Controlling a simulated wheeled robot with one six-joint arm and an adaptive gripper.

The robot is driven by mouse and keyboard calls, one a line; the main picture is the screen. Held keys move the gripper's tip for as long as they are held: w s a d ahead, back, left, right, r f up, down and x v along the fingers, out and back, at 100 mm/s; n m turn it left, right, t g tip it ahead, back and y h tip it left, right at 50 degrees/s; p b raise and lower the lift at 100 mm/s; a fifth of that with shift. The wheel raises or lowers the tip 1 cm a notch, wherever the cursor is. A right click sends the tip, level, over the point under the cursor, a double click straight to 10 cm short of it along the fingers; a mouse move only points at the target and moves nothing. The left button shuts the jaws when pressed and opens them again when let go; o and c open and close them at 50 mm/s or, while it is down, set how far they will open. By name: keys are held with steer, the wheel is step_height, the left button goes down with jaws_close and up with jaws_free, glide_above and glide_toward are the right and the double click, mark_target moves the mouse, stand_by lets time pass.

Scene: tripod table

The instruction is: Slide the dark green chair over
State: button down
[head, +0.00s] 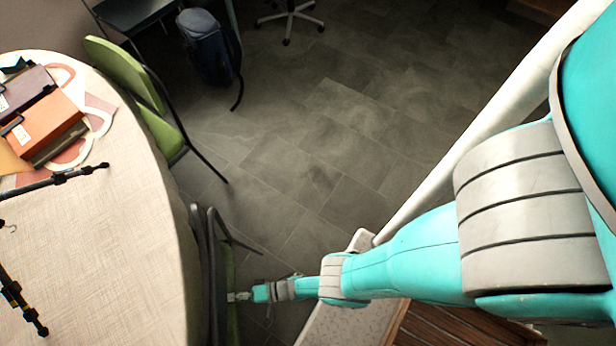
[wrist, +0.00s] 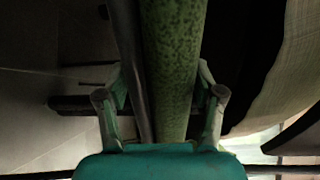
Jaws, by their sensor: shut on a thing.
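The dark green chair (head: 231,272) stands at the right edge of the round table, at the bottom of the head view, with its dark metal frame showing. Part of it is cut off by the picture's lower edge. My gripper (head: 238,296) reaches it from the right. In the wrist view, the chair's mottled green edge (wrist: 172,60) runs between the two fingers of my gripper (wrist: 162,95), with a dark tube beside it. My gripper is shut on the chair.
The cloth-covered table (head: 130,240) holds boxes (head: 45,125) and a black tripod (head: 55,180). A lighter green chair (head: 120,70) stands farther back, near a blue backpack (head: 207,48). Open tiled floor (head: 320,150) lies beyond. A pale bench-like surface (head: 345,320) is below my arm.

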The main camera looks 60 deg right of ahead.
steer(key=shift+w+a+r, duration=0.15)
steer(key=shift+w+r, duration=0.05)
steer(key=shift+c, duration=0.4)
jaws_free()
steer(key=shift+s+f, duration=0.1)
steer(key=shift+s+d+f, duration=0.1)
steer(key=shift+s+d, duration=0.05)
steer(key=shift+d, duration=0.05)
steer(key=v, duration=1.1)
steer(key=shift+s+d, duration=0.25)
steer(key=shift+s, duration=0.05)
steer(key=shift+s, duration=0.1)
